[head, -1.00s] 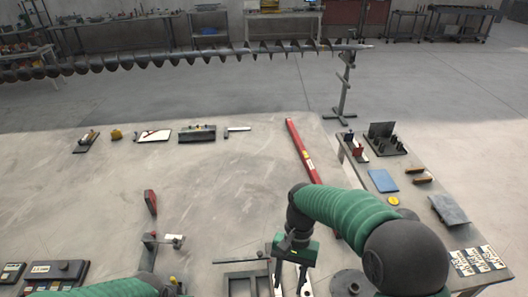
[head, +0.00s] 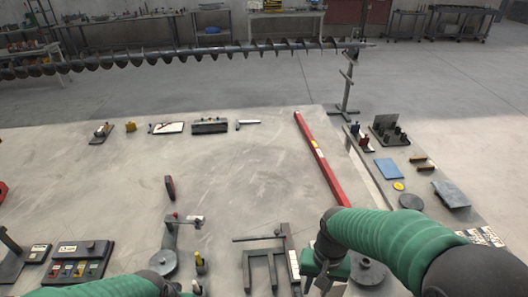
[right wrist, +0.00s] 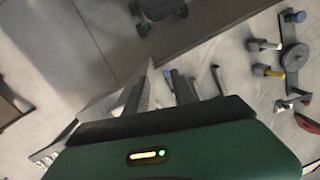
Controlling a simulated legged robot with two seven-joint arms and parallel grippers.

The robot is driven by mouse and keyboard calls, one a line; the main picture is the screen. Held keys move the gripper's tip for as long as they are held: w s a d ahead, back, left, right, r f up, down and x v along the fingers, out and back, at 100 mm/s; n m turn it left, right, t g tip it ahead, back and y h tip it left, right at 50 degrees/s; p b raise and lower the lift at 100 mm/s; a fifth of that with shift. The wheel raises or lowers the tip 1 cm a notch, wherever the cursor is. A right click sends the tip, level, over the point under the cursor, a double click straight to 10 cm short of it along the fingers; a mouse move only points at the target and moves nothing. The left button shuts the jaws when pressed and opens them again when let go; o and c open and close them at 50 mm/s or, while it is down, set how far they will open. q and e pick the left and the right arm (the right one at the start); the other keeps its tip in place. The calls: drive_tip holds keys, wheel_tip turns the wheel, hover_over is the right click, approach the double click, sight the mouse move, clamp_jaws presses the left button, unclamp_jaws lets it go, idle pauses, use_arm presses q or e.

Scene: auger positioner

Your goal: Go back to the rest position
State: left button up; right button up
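My right gripper (head: 316,285) is at the bottom of the head view, right of centre, over the near part of the large table (head: 230,165). Its tips are cut off by the lower edge. In the right wrist view its two dark fingers (right wrist: 158,90) stand apart with nothing clearly between them, so it is open. My left arm comes in at the bottom left of the head view. Only a dark bit near my left gripper (head: 178,289) shows at the lower edge, and its fingers cannot be made out.
A grey clamp-like frame (head: 262,268) and a round dark disc (head: 368,272) lie close to my right gripper. A red bar (head: 320,158) crosses the table. A side bench on the right holds a blue plate (head: 389,168). The long auger (head: 190,59) spans the back. The table's middle is clear.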

drive_tip(key=s+d+n+t+h, duration=0.1)
drive_tip(key=s+d+n+t, duration=0.2)
drive_tip(key=s, duration=0.4)
use_arm(q)
wheel_tip(320, 180, down, 10)
drive_tip(key=a+b, duration=0.2)
drive_tip(key=b, duration=0.8)
drive_tip(key=shift+s+a+f, duration=0.15)
drive_tip(key=shift+s+a, duration=0.1)
drive_tip(key=shift+a, duration=0.1)
use_arm(e)
wheel_tip(320, 180, down, 10)
drive_tip(key=m, duration=0.1)
drive_tip(key=shift+w+d+r, duration=0.15)
drive_tip(key=shift+w+d, duration=0.1)
drive_tip(key=shift+d, duration=0.15)
use_arm(q)
drive_tip(key=shift+d, duration=0.1)
use_arm(e)
drive_tip(key=shift+d, duration=0.1)
